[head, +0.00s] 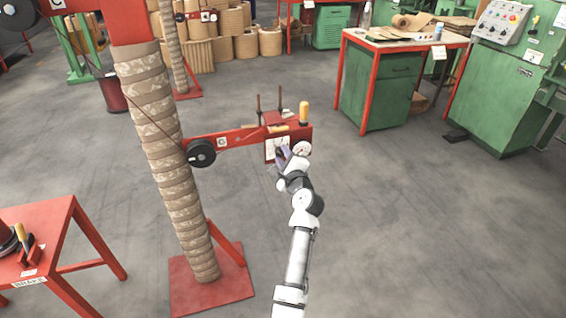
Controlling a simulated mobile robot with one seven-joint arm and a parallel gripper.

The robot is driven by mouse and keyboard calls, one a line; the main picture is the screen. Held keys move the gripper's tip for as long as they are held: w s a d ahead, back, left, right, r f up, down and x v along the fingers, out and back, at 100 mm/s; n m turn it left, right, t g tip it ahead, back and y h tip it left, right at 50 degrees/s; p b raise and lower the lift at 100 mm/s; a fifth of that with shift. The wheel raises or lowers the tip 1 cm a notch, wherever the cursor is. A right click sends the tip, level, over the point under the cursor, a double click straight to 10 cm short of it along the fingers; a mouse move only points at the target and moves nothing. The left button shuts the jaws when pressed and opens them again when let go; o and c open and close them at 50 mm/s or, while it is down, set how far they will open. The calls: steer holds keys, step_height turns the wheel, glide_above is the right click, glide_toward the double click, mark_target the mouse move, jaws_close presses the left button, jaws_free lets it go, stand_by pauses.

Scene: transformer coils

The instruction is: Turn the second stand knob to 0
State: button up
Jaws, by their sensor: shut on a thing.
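The stand in the middle has a red base plate (212,287) and a tall column wrapped in tan paper (170,165). A red arm (228,140) reaches right from the column to a red control box with a pale front plate (270,146). My gripper (283,153) is at the front of this box, shut on the stand knob. The knob is hidden behind my fingers, so its pointer and setting cannot be read. A round pale part (301,148) shows just right of my gripper.
A black roller (201,152) sits on the red arm near the column. Two thin rods and a yellow handle (304,112) rise above the box. A red table (40,225) stands at left. A workbench (405,42) and green machine (505,90) stand at right. Floor is clear right of my arm.

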steer(key=n+b, duration=0.3)
steer(key=n, duration=0.1)
steer(key=shift+f+n, duration=0.15)
steer(key=shift+n, duration=0.15)
steer(key=n+b, duration=0.3)
steer(key=n, duration=0.1)
steer(key=shift+n+b, duration=0.3)
steer(key=shift+b, duration=0.05)
steer(key=n+b, duration=0.3)
steer(key=n, duration=0.1)
steer(key=shift+n, duration=0.3)
steer(key=shift+r+n+b, duration=0.25)
steer(key=shift+n+b, duration=1.1)
steer(key=shift+n, duration=0.45)
steer(key=o, duration=1)
